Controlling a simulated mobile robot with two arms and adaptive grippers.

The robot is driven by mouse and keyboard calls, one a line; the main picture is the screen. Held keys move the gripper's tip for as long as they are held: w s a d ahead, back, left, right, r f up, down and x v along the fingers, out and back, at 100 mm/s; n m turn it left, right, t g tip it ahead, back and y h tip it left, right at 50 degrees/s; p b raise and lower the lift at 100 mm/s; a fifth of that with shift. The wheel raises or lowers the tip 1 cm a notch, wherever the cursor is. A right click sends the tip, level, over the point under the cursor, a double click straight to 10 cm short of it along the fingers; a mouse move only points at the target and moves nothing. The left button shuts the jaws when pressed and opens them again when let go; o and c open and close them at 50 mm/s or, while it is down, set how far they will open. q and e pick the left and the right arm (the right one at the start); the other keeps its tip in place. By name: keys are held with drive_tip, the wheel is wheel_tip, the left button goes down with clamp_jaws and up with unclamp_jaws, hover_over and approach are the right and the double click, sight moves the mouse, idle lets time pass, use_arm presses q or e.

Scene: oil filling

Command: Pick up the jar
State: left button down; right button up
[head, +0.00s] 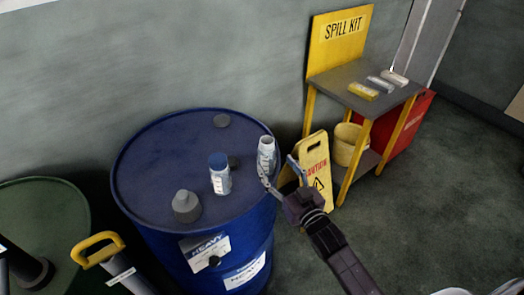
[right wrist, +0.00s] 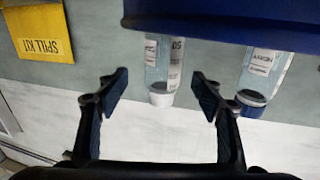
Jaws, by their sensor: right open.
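A white-topped jar (head: 266,155) stands upright near the right edge of the blue drum's top. A second jar with a blue lid (head: 220,180) stands to its left. My right gripper (head: 278,170) is open at the drum's right edge, with one finger in front of the white-topped jar and the other to its right. In the right wrist view, which is upside down, the white-topped jar (right wrist: 162,72) appears between the open fingers (right wrist: 160,92). The blue-lidded jar (right wrist: 262,72) is outside them to the right. I cannot tell whether any finger touches the jar. My left gripper is not visible.
The blue drum (head: 150,185) also carries a grey stopper-like piece (head: 186,206). A yellow caution sign (head: 318,170) and a spill kit stand (head: 345,88) are behind my right arm. A green drum (head: 45,205) is at the left.

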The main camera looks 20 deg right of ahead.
sight(271, 160)
drive_tip(key=shift+w+a+r, duration=0.1)
drive_tip(key=shift+w, duration=0.35)
drive_tip(key=shift+a+r, duration=0.1)
drive_tip(key=shift+r, duration=0.15)
drive_tip(key=shift+w+a+r+p, duration=0.1)
drive_tip(key=shift+w+r+p, duration=0.05)
drive_tip(key=shift+p, duration=0.2)
drive_tip(key=w, duration=0.2)
drive_tip(key=shift+w+a+f+p, duration=0.25)
drive_tip(key=shift+w+f+p, duration=0.05)
drive_tip(key=shift+p, duration=0.1)
drive_tip(key=shift+w+a+f, duration=0.1)
drive_tip(key=shift+w+f, duration=0.05)
drive_tip(key=shift+w, duration=0.85)
drive_tip(key=c, duration=0.7)
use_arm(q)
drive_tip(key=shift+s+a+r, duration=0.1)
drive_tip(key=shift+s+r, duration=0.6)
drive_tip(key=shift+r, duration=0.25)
use_arm(e)
drive_tip(key=c, duration=0.5)
drive_tip(key=shift+o, duration=0.2)
